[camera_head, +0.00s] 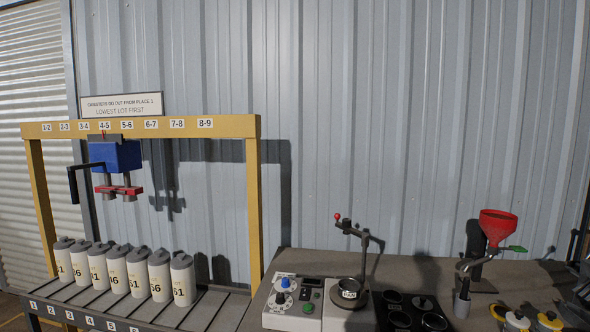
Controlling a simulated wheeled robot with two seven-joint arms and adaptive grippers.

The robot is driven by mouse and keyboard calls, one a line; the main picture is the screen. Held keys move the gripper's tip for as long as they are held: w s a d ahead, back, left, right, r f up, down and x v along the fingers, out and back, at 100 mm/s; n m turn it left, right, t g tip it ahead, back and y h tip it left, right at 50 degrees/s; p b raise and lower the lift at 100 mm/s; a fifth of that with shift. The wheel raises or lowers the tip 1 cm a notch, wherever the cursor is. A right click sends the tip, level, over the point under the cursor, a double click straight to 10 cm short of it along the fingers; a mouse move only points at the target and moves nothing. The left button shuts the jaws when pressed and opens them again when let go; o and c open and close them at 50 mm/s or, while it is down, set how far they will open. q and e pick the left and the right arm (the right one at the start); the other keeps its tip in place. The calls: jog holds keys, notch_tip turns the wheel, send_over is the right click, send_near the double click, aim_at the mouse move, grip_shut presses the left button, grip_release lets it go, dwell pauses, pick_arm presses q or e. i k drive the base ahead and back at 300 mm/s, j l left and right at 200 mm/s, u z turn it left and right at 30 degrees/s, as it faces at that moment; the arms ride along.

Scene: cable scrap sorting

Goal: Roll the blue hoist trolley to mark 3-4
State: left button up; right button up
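The blue hoist trolley (116,156) hangs from the yellow beam (230,126) of a gantry at the left. It sits under the label 4-5 (104,126), with a small red pointer just over it. Mark 3-4 (84,126) is one label to the left. A black crank handle (73,184) sticks out from the trolley's left side. A red clamp part (119,190) with grey cylinders hangs below the blue body, and I see nothing held in it. Neither of my grippers shows in this view.
Several white numbered canisters (160,276) stand in a row on the slotted rack below the beam. A bench to the right carries a control box (293,301), a weighing stand, black cups and a red funnel (497,226). A dark object is cut off at the right edge.

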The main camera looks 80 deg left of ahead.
aim_at(109, 154)
jog(key=u, duration=4.3)
